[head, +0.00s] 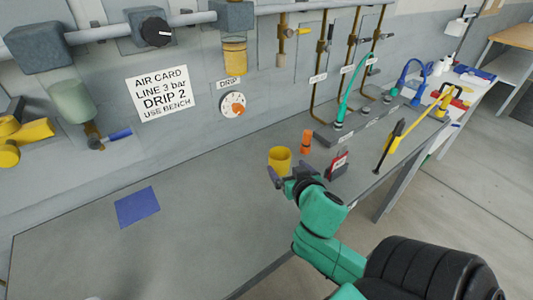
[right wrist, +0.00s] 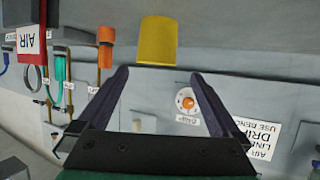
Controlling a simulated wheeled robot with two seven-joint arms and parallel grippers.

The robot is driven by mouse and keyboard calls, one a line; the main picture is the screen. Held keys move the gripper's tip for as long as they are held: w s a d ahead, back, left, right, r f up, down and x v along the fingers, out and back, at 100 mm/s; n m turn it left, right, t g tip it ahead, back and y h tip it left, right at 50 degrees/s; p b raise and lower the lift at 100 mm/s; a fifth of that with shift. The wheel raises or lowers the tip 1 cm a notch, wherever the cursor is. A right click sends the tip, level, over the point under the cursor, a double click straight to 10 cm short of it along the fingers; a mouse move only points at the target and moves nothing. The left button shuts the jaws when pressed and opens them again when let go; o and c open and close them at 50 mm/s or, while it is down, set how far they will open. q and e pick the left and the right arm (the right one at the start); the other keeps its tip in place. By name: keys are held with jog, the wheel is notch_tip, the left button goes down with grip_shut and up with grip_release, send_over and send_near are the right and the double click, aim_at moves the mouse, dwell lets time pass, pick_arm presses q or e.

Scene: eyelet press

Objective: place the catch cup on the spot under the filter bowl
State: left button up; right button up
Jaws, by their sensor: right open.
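The yellow catch cup (head: 280,158) stands on the grey bench. In the right wrist view the yellow cup (right wrist: 157,40) is just beyond the fingertips, roughly centred between them. My right gripper (head: 283,180) is open and empty beside the cup on its near side; its parted fingers also show in the right wrist view (right wrist: 160,77). An amber filter bowl (head: 235,60) hangs on the wall line above a DRIP label, and a greenish bowl (head: 72,101) hangs further left. A blue square (head: 137,206) lies flat on the bench at left. My left gripper is out of view.
An orange cylinder (head: 306,141) and a red-and-black card holder (head: 339,164) stand right of the cup. A hose rack (head: 355,124) and yellow-black tools (head: 390,145) are further right. A DRIP 2 sign (head: 162,93) hangs on the wall. The bench around the blue square is clear.

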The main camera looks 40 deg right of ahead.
jog(key=p, duration=0.1)
send_near(277, 154)
jog(key=shift+w+d+f, duration=0.1)
jog(key=shift+w+d, duration=0.2)
jog(key=shift+w, duration=0.3)
jog(key=shift+w+d+f, duration=0.1)
jog(key=shift+w+d, duration=0.2)
jog(key=shift+w, duration=0.3)
jog(key=x, duration=0.2)
jog(key=p+x, duration=0.1)
jog(key=x, duration=0.3)
jog(key=shift+w+f, duration=0.2)
jog(key=shift+f, duration=0.2)
jog(key=shift+w+d+f, duration=0.15)
jog(key=shift+w+f, duration=0.15)
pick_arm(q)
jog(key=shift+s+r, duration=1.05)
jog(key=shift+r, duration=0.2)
pick_arm(e)
jog(key=shift+r, duration=0.1)
jog(key=c, duration=1.2)
pick_arm(q)
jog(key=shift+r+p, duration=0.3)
jog(key=shift+p, duration=0.2)
pick_arm(e)
notch_tip(277, 154, up, 20)
